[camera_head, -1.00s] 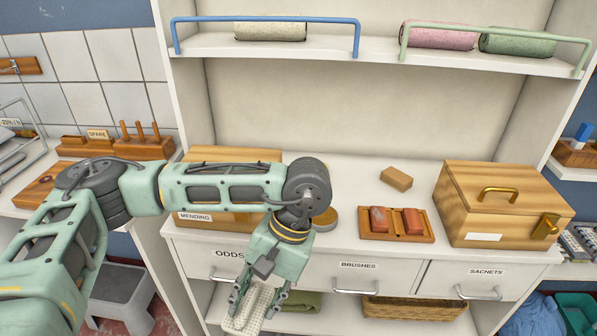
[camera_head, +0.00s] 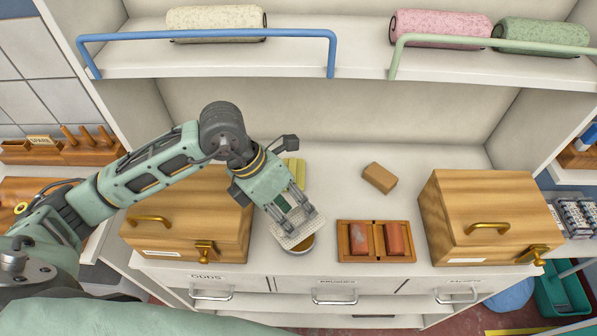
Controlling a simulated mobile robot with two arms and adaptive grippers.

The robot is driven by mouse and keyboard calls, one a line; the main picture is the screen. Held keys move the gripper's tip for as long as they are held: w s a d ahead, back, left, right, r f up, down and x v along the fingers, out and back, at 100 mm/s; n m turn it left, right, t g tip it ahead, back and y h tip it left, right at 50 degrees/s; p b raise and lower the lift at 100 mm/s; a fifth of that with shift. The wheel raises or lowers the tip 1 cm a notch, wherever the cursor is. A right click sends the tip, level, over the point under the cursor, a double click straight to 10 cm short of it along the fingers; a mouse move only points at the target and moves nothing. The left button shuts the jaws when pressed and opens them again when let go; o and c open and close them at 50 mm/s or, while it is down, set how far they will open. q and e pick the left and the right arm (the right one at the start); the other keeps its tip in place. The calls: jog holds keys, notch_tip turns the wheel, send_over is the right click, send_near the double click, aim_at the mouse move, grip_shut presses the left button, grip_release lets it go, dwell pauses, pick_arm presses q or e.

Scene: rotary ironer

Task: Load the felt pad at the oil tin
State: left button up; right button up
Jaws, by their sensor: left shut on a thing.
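My left gripper (camera_head: 292,224) is shut on the felt pad (camera_head: 308,232), a flat whitish pad with a dotted surface. The pad is over the oil tin (camera_head: 298,251), a low round tin on the counter, and hides most of it. Only the tin's front rim and a strip of its brown top show. I cannot tell whether the pad touches the tin. My right gripper is not in view.
A wooden box (camera_head: 185,222) stands left and another (camera_head: 480,212) right. A wooden tray (camera_head: 376,254) with two reddish blocks sits right of the tin, a tan block (camera_head: 379,178) behind it. A yellow-green item (camera_head: 296,172) lies behind my gripper. Rolls (camera_head: 216,22) lie on the shelf above.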

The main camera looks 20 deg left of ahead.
aim_at(285, 215)
pick_arm(q)
jog(key=shift+w+a+r+n, duration=0.1)
jog(key=shift+w+r+n, duration=0.05)
jog(key=shift+w+n, duration=0.3)
jog(key=shift+s+f+b, duration=0.3)
jog(key=shift+f+b, duration=0.2)
jog(key=shift+f, duration=0.2)
notch_tip(285, 215, down, 4)
jog(key=shift+w+r+b, duration=0.1)
jog(key=shift+r+b, duration=0.05)
jog(key=shift+b, duration=0.85)
jog(key=shift+f, duration=0.35)
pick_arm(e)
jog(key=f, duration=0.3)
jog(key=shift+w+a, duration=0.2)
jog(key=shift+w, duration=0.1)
pick_arm(q)
jog(key=shift+f+b, duration=0.35)
jog(key=shift+b, duration=0.15)
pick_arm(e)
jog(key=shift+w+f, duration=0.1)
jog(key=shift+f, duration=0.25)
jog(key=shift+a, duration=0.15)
pick_arm(q)
jog(key=shift+f+b, duration=0.15)
jog(key=shift+b, duration=0.15)
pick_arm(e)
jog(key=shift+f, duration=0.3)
